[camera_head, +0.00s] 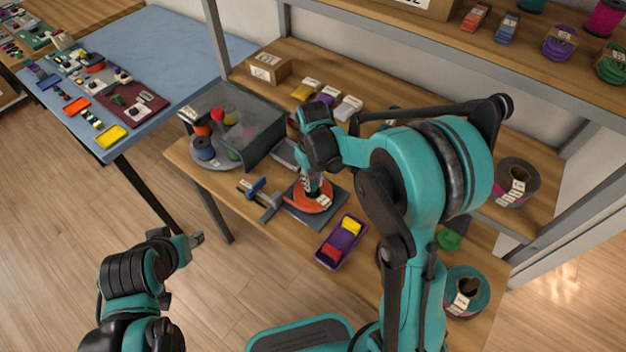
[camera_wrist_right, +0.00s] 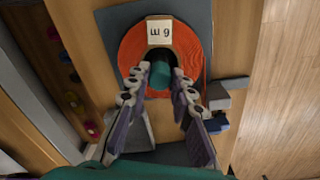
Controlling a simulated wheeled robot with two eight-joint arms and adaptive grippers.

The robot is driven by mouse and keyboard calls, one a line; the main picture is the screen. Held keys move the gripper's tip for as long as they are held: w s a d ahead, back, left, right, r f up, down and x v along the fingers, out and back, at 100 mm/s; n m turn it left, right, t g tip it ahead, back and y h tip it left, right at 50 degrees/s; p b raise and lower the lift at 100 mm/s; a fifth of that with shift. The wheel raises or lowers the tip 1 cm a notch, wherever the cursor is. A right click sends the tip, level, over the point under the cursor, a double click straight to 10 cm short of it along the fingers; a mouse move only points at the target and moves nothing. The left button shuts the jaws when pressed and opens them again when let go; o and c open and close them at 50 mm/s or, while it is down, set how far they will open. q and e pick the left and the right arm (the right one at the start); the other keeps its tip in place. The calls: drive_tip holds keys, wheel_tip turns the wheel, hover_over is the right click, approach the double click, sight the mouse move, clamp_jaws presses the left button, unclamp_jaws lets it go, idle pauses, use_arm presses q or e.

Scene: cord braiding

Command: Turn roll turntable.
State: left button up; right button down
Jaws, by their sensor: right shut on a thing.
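An orange roll (camera_head: 309,204) lies flat on a dark grey square base (camera_head: 333,210) near the front of the wooden workbench. In the right wrist view the orange roll (camera_wrist_right: 137,40) has a white label (camera_wrist_right: 159,31) and a teal post (camera_wrist_right: 160,76) at its centre. My right gripper (camera_wrist_right: 160,88) comes down over the roll's centre, its fingers shut on the teal post; in the head view the gripper (camera_head: 313,186) partly hides the roll. My left gripper (camera_head: 196,240) is away at the lower left, over the floor; its jaw opening is unclear.
A blue clamp (camera_head: 258,192) stands left of the base. A purple tray (camera_head: 341,241) with yellow and red pieces lies in front. A translucent box (camera_head: 238,122) and a round stand with spools (camera_head: 205,150) are to the left. A teal roll (camera_head: 465,292) sits at front right.

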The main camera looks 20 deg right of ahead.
drive_tip(key=shift+m, duration=7.1)
drive_tip(key=shift+m, duration=0.6)
drive_tip(key=c, duration=1.3)
unclamp_jaws()
